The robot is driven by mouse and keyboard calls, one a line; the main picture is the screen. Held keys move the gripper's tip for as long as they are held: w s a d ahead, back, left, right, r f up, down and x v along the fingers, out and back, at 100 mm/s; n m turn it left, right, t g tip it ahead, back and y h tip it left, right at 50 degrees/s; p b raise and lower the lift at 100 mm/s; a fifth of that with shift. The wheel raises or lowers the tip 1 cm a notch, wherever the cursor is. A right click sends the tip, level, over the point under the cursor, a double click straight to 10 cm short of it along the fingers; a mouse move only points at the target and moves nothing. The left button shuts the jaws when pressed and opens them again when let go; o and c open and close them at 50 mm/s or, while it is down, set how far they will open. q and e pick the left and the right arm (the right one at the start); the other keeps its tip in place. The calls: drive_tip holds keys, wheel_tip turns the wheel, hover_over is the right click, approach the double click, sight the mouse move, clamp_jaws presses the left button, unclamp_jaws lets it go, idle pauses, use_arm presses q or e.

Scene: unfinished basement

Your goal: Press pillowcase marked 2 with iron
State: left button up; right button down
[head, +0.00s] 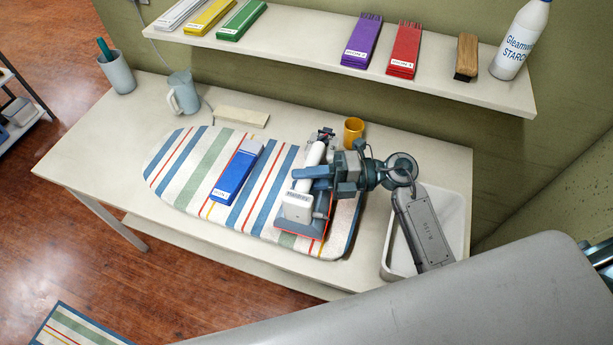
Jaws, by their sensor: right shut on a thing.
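A folded blue pillowcase (237,174) lies on the striped ironing board (187,165). It has a white label at its near end, too small to read surely. The white and grey iron (299,208) with a red edge stands on the board just right of the blue pillowcase, apart from it. My right gripper (312,176) is shut on the iron's handle, coming in from the right; it hides part of the iron. My left gripper is not in view.
A white basin (455,215) is at the table's right. A yellow cup (353,131), a jug (184,93) and a pale block (240,116) stand behind the board. The shelf above (300,47) holds several folded coloured cloths, a brush and a starch bottle.

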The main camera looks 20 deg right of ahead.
drive_tip(key=shift+r+p, duration=3.05)
drive_tip(key=shift+r, duration=1.25)
